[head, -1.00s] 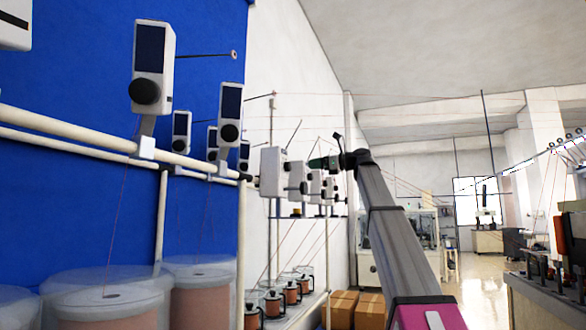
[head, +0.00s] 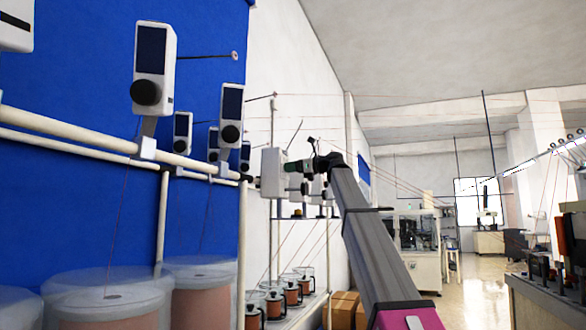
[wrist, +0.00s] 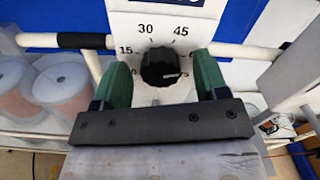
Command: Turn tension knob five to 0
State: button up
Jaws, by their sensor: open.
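A black knob (wrist: 160,67) sits on the white face of a feeder (wrist: 136,27) in the wrist view. The dial shows 15, 30 and 45; lower figures are partly covered by my fingers. A small pale mark shows at the knob's lower right; I cannot tell which figure it points to. My gripper (wrist: 160,76) is open, with one green finger on each side of the knob; contact is not clear. In the head view, my gripper (head: 291,166) is at the white feeder (head: 271,172), whose knob is hidden.
A pale rail (head: 75,144) runs along the blue wall, with other feeders (head: 153,62) on it. Large covered spools (head: 110,306) stand at lower left. Smaller spools (head: 274,305) and cardboard boxes (head: 343,309) are below my arm. Open floor (head: 480,290) lies to the right.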

jog(key=c, duration=0.9)
